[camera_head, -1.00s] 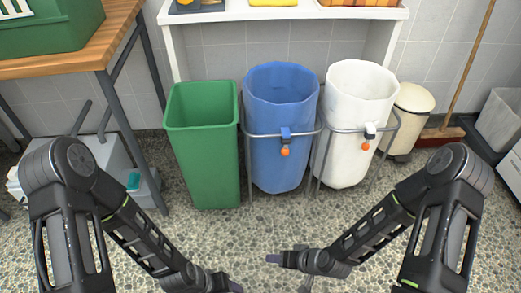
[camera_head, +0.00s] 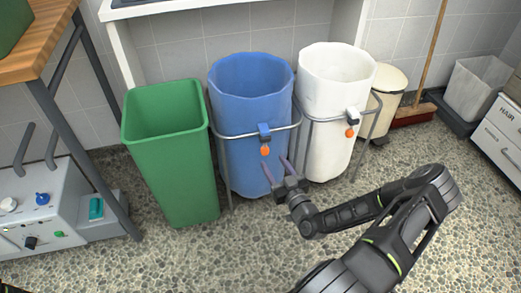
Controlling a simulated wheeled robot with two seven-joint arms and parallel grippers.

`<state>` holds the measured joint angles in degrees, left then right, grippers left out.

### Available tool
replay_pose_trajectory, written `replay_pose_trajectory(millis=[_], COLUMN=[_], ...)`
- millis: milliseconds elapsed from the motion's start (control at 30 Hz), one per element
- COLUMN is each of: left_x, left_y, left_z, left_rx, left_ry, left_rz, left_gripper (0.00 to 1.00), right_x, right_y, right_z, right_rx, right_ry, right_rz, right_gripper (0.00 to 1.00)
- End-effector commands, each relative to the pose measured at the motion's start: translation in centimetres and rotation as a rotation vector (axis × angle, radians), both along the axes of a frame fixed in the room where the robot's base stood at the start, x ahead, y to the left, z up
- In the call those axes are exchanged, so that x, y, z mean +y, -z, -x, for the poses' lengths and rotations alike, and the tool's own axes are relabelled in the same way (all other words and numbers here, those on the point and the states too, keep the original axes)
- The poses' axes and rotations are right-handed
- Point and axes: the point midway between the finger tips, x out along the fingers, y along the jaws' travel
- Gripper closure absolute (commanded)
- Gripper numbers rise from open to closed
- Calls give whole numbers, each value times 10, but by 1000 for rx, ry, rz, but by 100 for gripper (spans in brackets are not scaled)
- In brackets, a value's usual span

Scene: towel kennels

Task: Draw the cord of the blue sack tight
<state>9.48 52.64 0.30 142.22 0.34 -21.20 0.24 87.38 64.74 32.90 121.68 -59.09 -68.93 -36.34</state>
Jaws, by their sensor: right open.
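The blue sack (camera_head: 236,92) hangs upright in a grey metal stand, its mouth wide open. On its front rim is a blue cord lock (camera_head: 264,130) with an orange pull ball (camera_head: 265,151) hanging just below it. My right gripper (camera_head: 277,172) is open and empty, its two fingers pointing up towards the sack's front, a little below the orange ball. I cannot tell whether a finger touches the sack. My left gripper is out of view.
A green bin (camera_head: 172,165) stands left of the blue sack. A white sack (camera_head: 325,95) with its own orange ball (camera_head: 350,132) stands close on the right, before a cream pedal bin (camera_head: 388,90). A wooden table (camera_head: 45,45) is at left. The floor in front is clear.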

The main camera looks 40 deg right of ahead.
Motion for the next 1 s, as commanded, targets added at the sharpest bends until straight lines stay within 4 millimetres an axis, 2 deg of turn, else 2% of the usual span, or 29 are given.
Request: replay_pose_trajectory(millis=[167, 600, 967, 1000], left_x=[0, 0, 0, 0], left_y=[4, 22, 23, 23], left_z=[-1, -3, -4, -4], left_rx=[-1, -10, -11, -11], left_ry=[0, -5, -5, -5], left_rz=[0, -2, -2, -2], left_gripper=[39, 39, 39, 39], right_x=[-2, -12, -13, -13], right_y=[1, 2, 1, 1], right_z=[-11, -71, -77, -77], right_rx=[0, 0, 2, 2], right_ry=[-1, -1, -1, -1], right_rz=[0, -2, -2, -2], right_gripper=[49, 49, 49, 53])
